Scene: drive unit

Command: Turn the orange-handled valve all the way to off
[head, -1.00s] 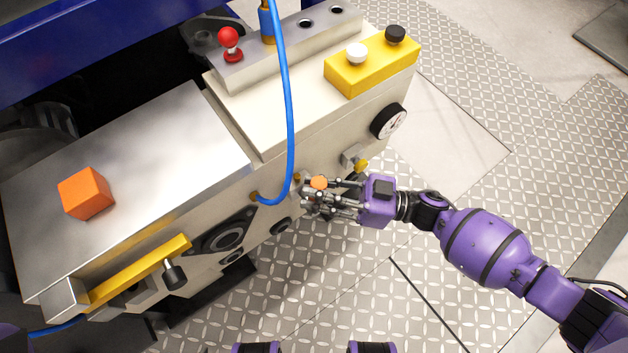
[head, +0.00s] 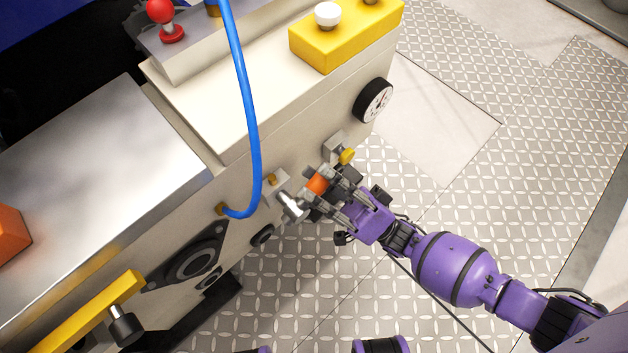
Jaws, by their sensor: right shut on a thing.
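The valve's orange handle (head: 317,184) stands out from the front face of the pale drive unit, right of the blue hose. A silver cylindrical part (head: 291,206) of the valve shows just left of the handle. My right gripper (head: 322,190) reaches in from the right and is shut on the orange handle, with its grey fingers around it. The fingers hide part of the handle and its lever. My left gripper is not in view.
A blue hose (head: 244,110) loops down to the front face close left of the valve. A yellow bar (head: 85,318) is at lower left. The plate floor (head: 420,130) is clear.

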